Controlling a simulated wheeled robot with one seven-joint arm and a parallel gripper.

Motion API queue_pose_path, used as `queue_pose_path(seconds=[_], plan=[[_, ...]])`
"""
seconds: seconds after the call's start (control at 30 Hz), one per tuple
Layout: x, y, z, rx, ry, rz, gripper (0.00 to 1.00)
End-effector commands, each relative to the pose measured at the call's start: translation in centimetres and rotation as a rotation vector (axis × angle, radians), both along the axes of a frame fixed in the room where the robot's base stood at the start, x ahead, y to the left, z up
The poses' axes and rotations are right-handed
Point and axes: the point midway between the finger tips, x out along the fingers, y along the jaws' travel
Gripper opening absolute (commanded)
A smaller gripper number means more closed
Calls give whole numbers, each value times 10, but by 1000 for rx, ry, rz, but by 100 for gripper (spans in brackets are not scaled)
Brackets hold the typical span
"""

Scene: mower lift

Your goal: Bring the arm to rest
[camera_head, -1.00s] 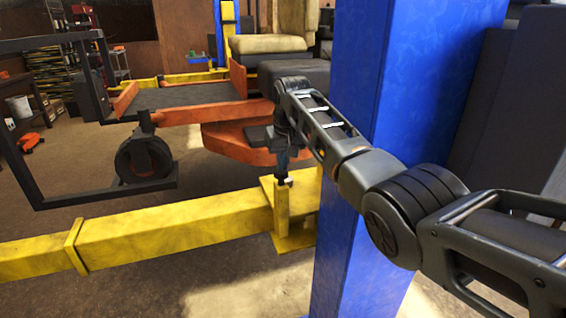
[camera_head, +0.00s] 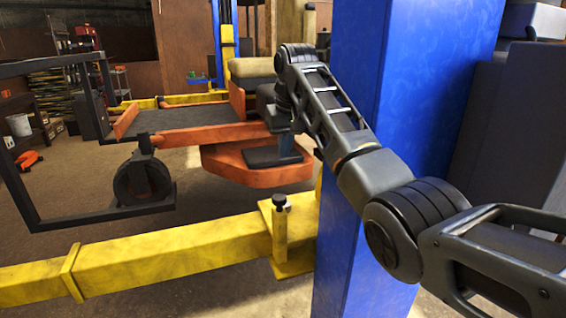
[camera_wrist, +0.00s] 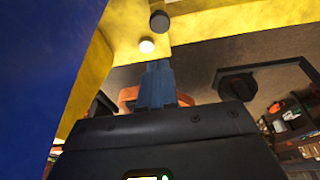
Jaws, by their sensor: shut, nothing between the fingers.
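My arm comes in from the right edge of the head view and passes in front of the blue post. It bends at a raised joint near the top middle, and its wrist hangs down from there. My gripper (camera_head: 287,150) hangs in front of the orange mower deck (camera_head: 235,172), above the yellow lift beam (camera_head: 170,240). In the wrist view my gripper (camera_wrist: 158,72) shows its blue-grey fingers close together, empty, pointing toward the yellow beam. A short yellow peg with a black knob (camera_head: 280,201) stands on the beam, apart from and below my gripper.
The blue post (camera_head: 385,150) stands close behind my arm and also fills the left of the wrist view (camera_wrist: 35,70). The mower's black frame (camera_head: 95,215) and wheel (camera_head: 140,182) are at left. Open floor (camera_head: 60,165) lies beyond the beam.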

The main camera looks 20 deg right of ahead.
Motion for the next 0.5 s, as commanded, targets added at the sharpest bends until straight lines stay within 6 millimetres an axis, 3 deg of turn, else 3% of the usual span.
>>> queue_pose_path(seconds=[0.5], plan=[[-2, 0, 5, 0, 0, 0, 0]])
